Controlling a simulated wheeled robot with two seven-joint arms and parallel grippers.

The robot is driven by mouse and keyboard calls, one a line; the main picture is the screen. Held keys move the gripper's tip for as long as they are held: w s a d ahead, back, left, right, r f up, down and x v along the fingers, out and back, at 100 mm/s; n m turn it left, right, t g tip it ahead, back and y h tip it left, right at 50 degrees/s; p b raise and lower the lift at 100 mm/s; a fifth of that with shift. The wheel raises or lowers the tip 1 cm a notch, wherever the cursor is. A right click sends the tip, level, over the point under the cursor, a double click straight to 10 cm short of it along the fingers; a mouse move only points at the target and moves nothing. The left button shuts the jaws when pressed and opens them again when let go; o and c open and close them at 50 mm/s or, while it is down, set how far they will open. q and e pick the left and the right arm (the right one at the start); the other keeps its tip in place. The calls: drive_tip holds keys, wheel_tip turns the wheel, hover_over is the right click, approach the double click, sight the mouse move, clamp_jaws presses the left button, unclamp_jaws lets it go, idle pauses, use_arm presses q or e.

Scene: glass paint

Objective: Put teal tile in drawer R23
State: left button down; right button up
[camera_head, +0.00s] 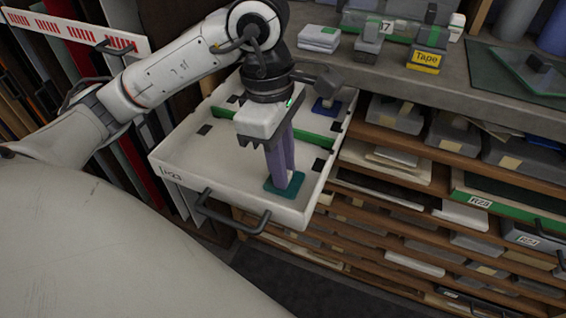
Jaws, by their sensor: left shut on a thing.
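The teal tile (272,184) is low inside the open white drawer (190,160), near its front right corner. It looks flat on or just above the drawer floor; I cannot tell which. The drawer's front label appears to read R23. My left gripper (284,176) comes down from above with its purple fingers shut on the teal tile, hiding its middle. My right gripper is not in view.
A green divider (225,127) runs across the drawer, with a blue piece (326,106) behind it. The drawer has a dark front handle (232,218). Shelves of grey blocks stand right. A workbench (385,70) holds a yellow Tape block (425,60).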

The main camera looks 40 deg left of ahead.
use_arm(q)
drive_tip(key=shift+f+b, duration=0.2)
drive_tip(key=shift+b, duration=0.1)
drive_tip(key=c, duration=1.7)
unclamp_jaws()
drive_tip(key=shift+o, duration=0.2)
drive_tip(key=shift+r, duration=0.1)
drive_tip(key=shift+r+p, duration=0.15)
drive_tip(key=shift+p, duration=0.2)
wheel_tip(320, 180, up, 12)
drive_tip(key=a+p, duration=0.1)
drive_tip(key=p, duration=0.1)
drive_tip(key=shift+s+a+p, duration=0.15)
drive_tip(key=shift+s+p, duration=0.05)
drive_tip(key=shift+p, duration=0.2)
